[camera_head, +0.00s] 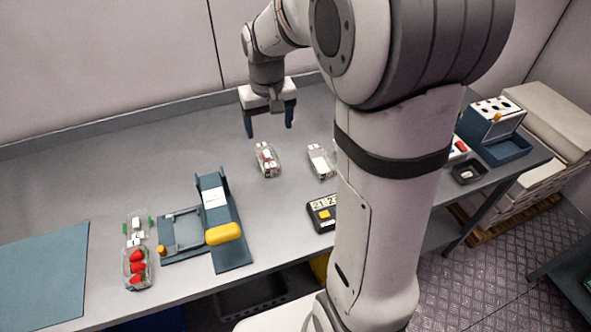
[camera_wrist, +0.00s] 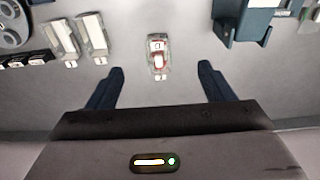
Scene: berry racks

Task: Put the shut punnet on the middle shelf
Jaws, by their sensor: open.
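A small clear punnet (camera_head: 267,160) with white and red on it lies on the grey bench; it looks shut, though its lid is hard to make out. My gripper (camera_head: 269,125) is open and empty, above the bench and behind this punnet. In the wrist view the same punnet (camera_wrist: 158,55) shows ahead of the gap between the fingertips (camera_wrist: 160,75), apart from both. A second clear punnet with white on top (camera_head: 320,162) lies to its right. An open punnet of red strawberries (camera_head: 137,268) is at the front left. No middle shelf can be made out.
A blue press with a yellow handle (camera_head: 224,233) stands left of centre, beside a blue mat (camera_head: 40,275). A black number box (camera_head: 322,213) lies near the front edge. A blue holder (camera_head: 492,128) stands at the bench's right end, with stacked pale cartons (camera_head: 570,125) beyond.

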